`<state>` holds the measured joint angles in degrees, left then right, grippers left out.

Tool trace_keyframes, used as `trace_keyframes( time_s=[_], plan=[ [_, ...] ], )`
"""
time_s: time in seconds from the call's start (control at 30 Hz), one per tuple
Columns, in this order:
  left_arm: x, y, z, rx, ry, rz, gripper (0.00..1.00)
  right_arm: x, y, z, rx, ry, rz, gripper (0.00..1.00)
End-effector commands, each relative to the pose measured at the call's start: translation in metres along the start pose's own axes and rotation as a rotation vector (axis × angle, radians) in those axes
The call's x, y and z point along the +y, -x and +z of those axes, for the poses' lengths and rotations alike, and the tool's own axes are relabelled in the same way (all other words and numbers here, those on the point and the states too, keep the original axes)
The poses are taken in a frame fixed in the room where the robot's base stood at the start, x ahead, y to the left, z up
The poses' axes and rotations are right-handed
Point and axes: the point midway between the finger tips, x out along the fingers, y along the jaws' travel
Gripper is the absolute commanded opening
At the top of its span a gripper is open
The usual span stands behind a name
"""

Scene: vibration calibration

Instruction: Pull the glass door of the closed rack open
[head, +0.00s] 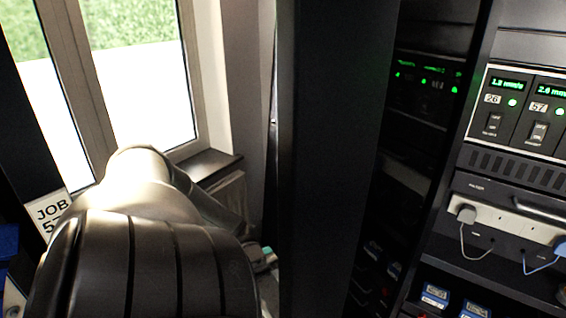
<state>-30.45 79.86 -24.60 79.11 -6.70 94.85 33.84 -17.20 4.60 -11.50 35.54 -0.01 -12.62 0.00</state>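A tall dark frame upright (325,160) stands close in front of me, from the top to the bottom of the head view. Beside it is a dark glassy panel (415,135), apparently the rack's glass door swung outward. Green readouts show dimly in or through it. My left arm fills the lower left. A small pale part with a green tip (263,258), apparently my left gripper, is at the left edge of the upright, mostly hidden. I cannot tell its finger state or whether it touches the door. My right gripper is not in view.
Rack equipment at right includes modules labelled 26 (493,110) and 57 (540,118), a grey panel with cables (505,222) and small blue units (436,296). A window (135,75) is behind my arm. A JOB card (50,212) is at far left.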

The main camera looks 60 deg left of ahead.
Motion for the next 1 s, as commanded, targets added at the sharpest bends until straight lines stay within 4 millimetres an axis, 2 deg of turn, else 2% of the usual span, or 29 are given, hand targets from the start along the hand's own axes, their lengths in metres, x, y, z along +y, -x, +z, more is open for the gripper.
trace_keyframes(
  time_s=[0.3,0.43,0.6,1.0],
  plan=[
    [-0.001,0.046,0.003,-0.006,-0.001,-0.002,0.43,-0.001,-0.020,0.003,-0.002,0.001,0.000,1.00],
    [-0.001,0.059,0.003,-0.004,-0.001,-0.001,0.43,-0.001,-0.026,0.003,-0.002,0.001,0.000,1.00],
    [0.000,0.067,0.001,-0.003,0.000,-0.001,0.43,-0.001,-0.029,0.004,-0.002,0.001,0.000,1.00],
    [0.000,0.068,0.000,-0.002,0.000,0.000,0.43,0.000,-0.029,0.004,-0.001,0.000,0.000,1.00]
  ],
)
